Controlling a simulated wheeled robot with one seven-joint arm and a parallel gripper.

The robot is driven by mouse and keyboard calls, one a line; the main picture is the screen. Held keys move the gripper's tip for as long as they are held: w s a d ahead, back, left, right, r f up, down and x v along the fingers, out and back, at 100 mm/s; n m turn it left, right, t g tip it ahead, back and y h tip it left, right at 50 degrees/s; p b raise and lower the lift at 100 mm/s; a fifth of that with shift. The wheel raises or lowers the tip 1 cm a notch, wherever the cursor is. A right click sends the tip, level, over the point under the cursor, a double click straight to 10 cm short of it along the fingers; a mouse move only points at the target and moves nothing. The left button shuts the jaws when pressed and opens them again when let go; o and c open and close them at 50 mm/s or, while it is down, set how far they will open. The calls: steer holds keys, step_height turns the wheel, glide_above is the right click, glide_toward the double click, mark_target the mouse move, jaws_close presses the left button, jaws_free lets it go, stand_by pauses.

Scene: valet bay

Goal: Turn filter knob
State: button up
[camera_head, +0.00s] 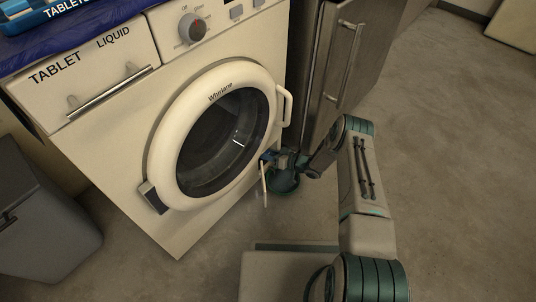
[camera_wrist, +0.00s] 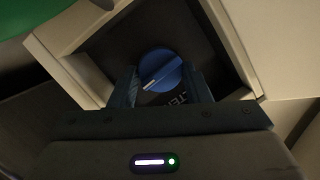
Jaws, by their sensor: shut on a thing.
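The filter knob (camera_wrist: 161,70) is a round blue disc with a pale mark across it. In the wrist view it sits in a dark square recess (camera_wrist: 105,47) with a cream frame. My gripper (camera_wrist: 160,84) has its two fingers on either side of the knob, shut on it. In the head view my gripper (camera_head: 268,158) is at the lower right front corner of the cream washing machine (camera_head: 112,150). The knob is hidden there. A thin cream flap (camera_head: 264,188) stands open beside the gripper.
The washer's round door (camera_head: 163,139) is shut, with its handle (camera_head: 285,105) just above my gripper. A dark cabinet (camera_head: 335,65) with long handles stands close on the right. A grey bin (camera_head: 40,225) stands at the left. The floor (camera_head: 455,160) at the right is clear.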

steer(key=shift+m, duration=0.4)
steer(key=o, duration=1)
steer(key=shift+d, duration=0.1)
steer(key=p+v, duration=0.4)
steer(key=v, duration=0.9)
steer(key=shift+s+d+p, duration=0.1)
steer(key=shift+d+p, duration=0.2)
steer(key=shift+d, duration=0.1)
